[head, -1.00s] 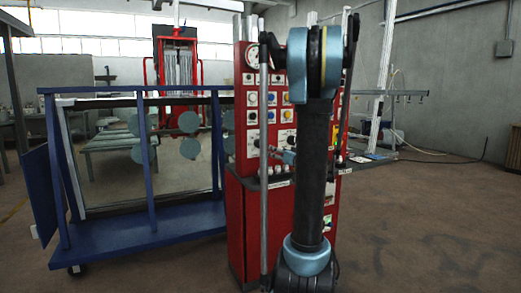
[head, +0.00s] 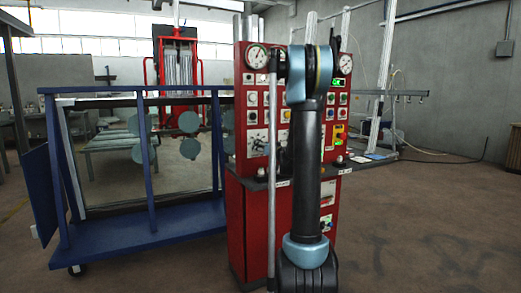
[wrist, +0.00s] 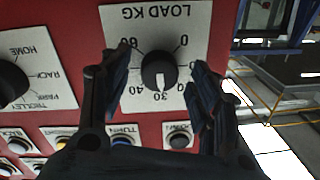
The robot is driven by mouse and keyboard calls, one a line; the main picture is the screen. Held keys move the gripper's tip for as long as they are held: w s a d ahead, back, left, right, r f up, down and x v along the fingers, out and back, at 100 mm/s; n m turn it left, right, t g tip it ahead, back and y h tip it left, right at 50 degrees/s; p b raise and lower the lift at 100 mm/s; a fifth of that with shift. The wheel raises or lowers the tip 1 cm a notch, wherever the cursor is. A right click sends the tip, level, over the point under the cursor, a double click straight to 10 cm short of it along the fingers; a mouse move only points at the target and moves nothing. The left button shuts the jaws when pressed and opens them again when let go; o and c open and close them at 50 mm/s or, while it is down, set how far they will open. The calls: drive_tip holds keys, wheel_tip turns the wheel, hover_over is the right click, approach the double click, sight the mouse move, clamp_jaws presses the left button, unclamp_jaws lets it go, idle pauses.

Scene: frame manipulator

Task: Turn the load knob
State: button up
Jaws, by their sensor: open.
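The load knob (wrist: 157,72) is a round black knob with a white pointer mark. It sits on a white plate marked LOAD KG (wrist: 185,22), which appears upside down in the wrist view. The pointer mark is toward the 30. My gripper (wrist: 161,60) is open, with one dark finger on the left of the knob and one on the right. Gaps show between the fingers and the knob in the picture; I cannot tell how deep the fingertips reach. In the head view my arm covers part of the panel, and I cannot make out my gripper there.
Another black knob (wrist: 10,84) with a TROLLEY plate sits beside the load plate. A row of push buttons (wrist: 122,136) lies below it in the picture. The red control cabinet (head: 250,225) stands beside a blue frame cart (head: 150,235). Open floor (head: 430,220) lies to the right.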

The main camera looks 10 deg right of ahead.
drive_tip(key=shift+w+a, duration=0.2)
drive_tip(key=shift+w, duration=0.3)
drive_tip(key=c, duration=1.1)
